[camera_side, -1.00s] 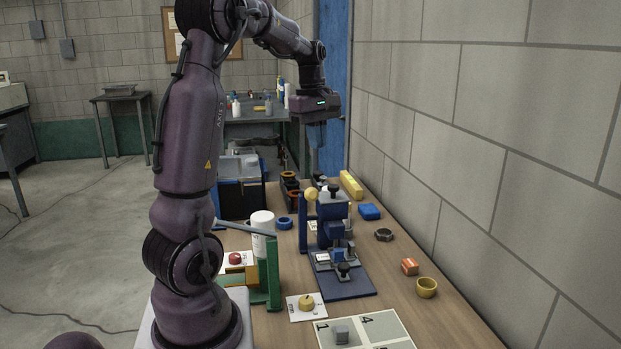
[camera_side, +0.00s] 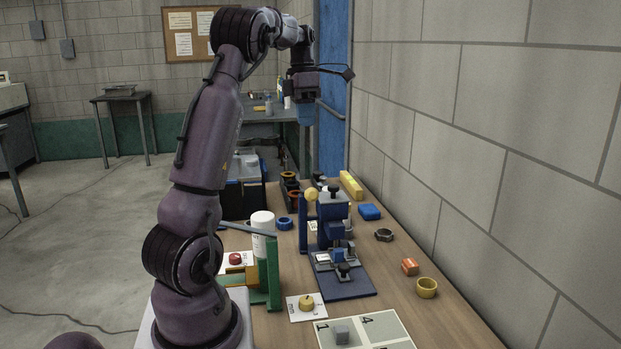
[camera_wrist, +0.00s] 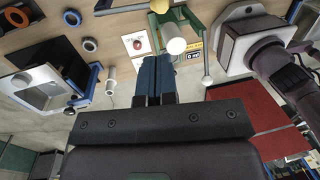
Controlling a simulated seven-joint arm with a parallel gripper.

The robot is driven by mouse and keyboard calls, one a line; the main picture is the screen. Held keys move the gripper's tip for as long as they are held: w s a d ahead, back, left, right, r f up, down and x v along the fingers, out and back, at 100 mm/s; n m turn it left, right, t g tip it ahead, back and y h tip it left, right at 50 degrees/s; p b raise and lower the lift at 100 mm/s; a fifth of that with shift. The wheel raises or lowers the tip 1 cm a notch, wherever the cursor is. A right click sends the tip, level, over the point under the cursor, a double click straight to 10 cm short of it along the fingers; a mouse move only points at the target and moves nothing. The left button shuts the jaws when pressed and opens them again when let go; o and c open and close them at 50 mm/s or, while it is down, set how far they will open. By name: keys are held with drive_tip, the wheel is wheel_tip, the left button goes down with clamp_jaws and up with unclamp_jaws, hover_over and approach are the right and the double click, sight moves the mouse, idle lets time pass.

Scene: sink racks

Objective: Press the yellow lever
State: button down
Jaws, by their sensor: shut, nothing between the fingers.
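A blue press-like fixture (camera_side: 330,235) stands on the table, with a round yellow knob (camera_side: 311,194) at its upper left that looks like a lever end. A green stand (camera_side: 273,275) with a yellow block (camera_side: 250,273) and a grey-blue bar (camera_side: 243,229) is nearer the camera; it also shows in the wrist view (camera_wrist: 197,35). I cannot tell for sure which yellow part is the lever. My gripper (camera_side: 305,115) is in the air above and behind the press, apart from everything. Its blue fingers (camera_wrist: 155,80) are together and empty in the wrist view.
A red button (camera_side: 235,259) and a yellow dial (camera_side: 306,303) sit on white plates.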

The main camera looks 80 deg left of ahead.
sight(307, 191)
drive_tip(key=shift+f, duration=0.1)
drive_tip(key=f, duration=0.4)
drive_tip(key=d+f, duration=0.1)
drive_tip(key=f, duration=0.4)
drive_tip(key=d+f, duration=0.1)
drive_tip(key=f, duration=0.3)
drive_tip(key=shift+w+f, duration=0.3)
drive_tip(key=shift+f, duration=0.05)
drive_tip(key=shift+d, duration=0.15)
